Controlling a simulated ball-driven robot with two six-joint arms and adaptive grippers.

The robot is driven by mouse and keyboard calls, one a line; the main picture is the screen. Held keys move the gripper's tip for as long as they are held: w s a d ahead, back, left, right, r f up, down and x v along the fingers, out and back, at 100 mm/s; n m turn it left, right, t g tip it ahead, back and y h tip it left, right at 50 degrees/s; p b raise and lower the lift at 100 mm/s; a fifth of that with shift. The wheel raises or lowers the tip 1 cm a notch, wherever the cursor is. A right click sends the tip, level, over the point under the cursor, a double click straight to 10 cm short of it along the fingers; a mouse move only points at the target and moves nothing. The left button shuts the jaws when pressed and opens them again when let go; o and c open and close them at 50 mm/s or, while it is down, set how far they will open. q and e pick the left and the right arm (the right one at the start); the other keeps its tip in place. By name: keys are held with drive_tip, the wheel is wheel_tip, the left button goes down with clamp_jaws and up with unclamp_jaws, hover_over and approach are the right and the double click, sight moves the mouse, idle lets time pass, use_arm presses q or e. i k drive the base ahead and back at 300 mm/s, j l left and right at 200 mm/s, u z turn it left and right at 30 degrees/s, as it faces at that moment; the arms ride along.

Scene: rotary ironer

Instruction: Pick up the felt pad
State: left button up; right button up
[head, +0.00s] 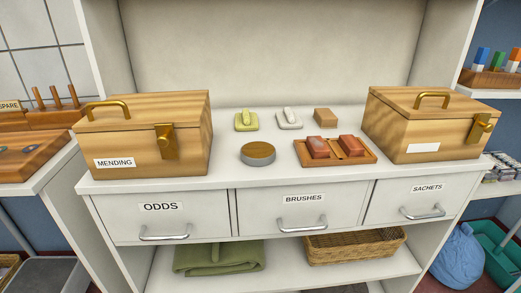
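On the white counter (230,180), between two wooden boxes, are several small items. A yellow-green piece with a raised grip (246,122) and a pale grey piece of like shape (289,119) lie at the back. A round grey disc with a brown top (258,153) lies nearer the front edge. I cannot tell for sure which of these is the felt pad. Neither of my grippers is in view.
A wooden tray (356,159) holds reddish blocks; a tan block (325,117) stands behind it. The closed MENDING box (145,138) is left, another closed box (415,130) right. Drawers ODDS (163,222), BRUSHES (300,212) and SACHETS (415,203) are shut.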

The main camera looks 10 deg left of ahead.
sight(288, 119)
drive_tip(key=i+l+u, duration=0.1)
drive_tip(key=l, duration=0.2)
drive_tip(key=i+l, duration=0.25)
drive_tip(key=i+l+u, duration=0.15)
drive_tip(key=l, duration=0.25)
drive_tip(key=i+l+u, duration=0.1)
drive_tip(key=l, duration=0.25)
drive_tip(key=i+l+u, duration=0.1)
drive_tip(key=l, duration=0.25)
drive_tip(key=i, duration=0.05)
